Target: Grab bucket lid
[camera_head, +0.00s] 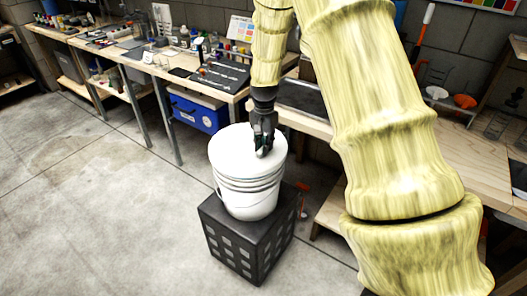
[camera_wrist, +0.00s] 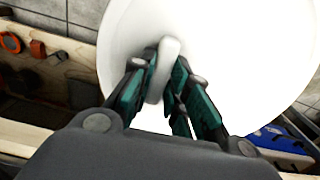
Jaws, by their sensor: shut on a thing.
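A white bucket (camera_head: 247,196) stands upright on a black crate. Its round white lid (camera_head: 236,148) lies on top of it; whether there is a gap between lid and rim I cannot tell. My gripper (camera_head: 264,150) points down at the right part of the lid. In the wrist view the lid (camera_wrist: 240,45) fills much of the picture, and a raised white handle (camera_wrist: 163,70) stands up from it. My gripper (camera_wrist: 165,95) has its dark green fingers on both sides of this handle and is shut on it. The fingers hide part of the handle.
The black crate (camera_head: 227,238) stands on the concrete floor, with free floor to its left. A workbench (camera_head: 150,68) with tools runs behind, with a blue box (camera_head: 199,110) under it. Another wooden bench (camera_head: 470,150) is at the right.

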